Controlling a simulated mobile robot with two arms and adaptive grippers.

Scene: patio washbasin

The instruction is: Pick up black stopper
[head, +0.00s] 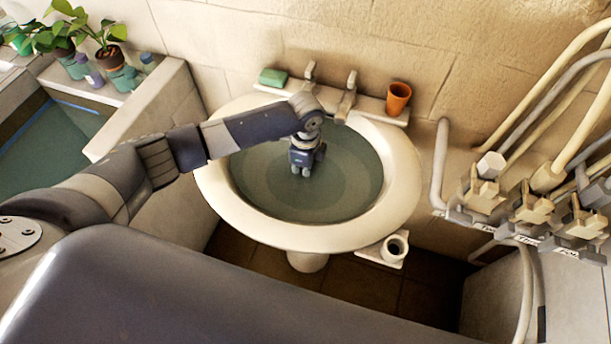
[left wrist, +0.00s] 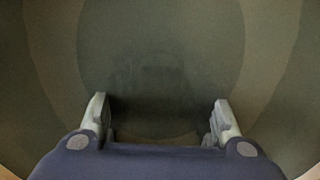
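My left gripper (head: 306,172) reaches down into the water-filled white washbasin (head: 404,186), at about the middle of the bowl. In the left wrist view the two fingers of my left gripper (left wrist: 160,108) stand wide apart with nothing held between them. The black stopper cannot be made out for certain. A dim darker patch shows in the murky water just beyond and between the fingers, and I cannot tell whether it is the stopper or a shadow. In the head view the arm and gripper hide part of the bowl. My right gripper is not in view.
Two taps (head: 346,98) stand at the basin's back edge, between a green soap bar (head: 273,77) and an orange cup (head: 398,98). Pipes and valves (head: 530,200) crowd the right wall. A second water-filled trough (head: 45,150) and potted plants (head: 108,50) are at the left.

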